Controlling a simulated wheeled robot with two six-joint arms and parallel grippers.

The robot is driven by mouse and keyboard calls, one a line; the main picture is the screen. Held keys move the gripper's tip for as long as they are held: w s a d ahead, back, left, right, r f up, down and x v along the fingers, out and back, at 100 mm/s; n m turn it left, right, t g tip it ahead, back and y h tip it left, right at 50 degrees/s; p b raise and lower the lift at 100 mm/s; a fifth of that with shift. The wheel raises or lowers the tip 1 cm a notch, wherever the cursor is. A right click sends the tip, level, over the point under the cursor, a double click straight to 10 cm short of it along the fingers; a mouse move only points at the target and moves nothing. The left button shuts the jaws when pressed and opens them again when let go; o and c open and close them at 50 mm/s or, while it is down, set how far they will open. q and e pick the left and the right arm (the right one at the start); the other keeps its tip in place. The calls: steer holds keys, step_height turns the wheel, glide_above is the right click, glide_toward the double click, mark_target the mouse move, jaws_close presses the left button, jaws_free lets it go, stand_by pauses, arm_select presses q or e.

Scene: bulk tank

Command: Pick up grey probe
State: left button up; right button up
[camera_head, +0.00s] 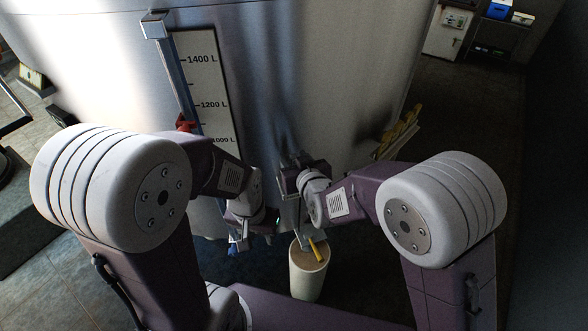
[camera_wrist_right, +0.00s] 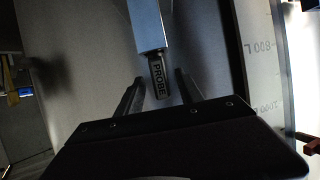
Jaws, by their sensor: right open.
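The grey probe (camera_wrist_right: 158,78) shows in the right wrist view as a dark grey handle marked "PROBE", at the end of a pale blue-grey bar (camera_wrist_right: 147,24). My right gripper (camera_wrist_right: 160,88) is open there. Its two dark fingers point towards the probe, one on each side of its near end; I cannot tell whether they touch it. In the head view my right gripper (camera_head: 291,172) is close in front of the tank, and the probe cannot be made out. My left gripper (camera_head: 238,232) is lower and to the left; its jaws are too small and dark to read.
The large metal tank (camera_head: 300,60) stands close ahead, with a level scale (camera_head: 205,85) and a red marker (camera_head: 184,124). A cream cylindrical container (camera_head: 307,278) with a yellow object (camera_head: 316,250) in its top stands below my right gripper. A shelf (camera_head: 495,45) is far right.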

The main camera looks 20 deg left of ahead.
steer(key=shift+s+a, duration=0.1)
steer(key=shift+c, duration=0.6)
jaws_close()
steer(key=shift+r, duration=0.1)
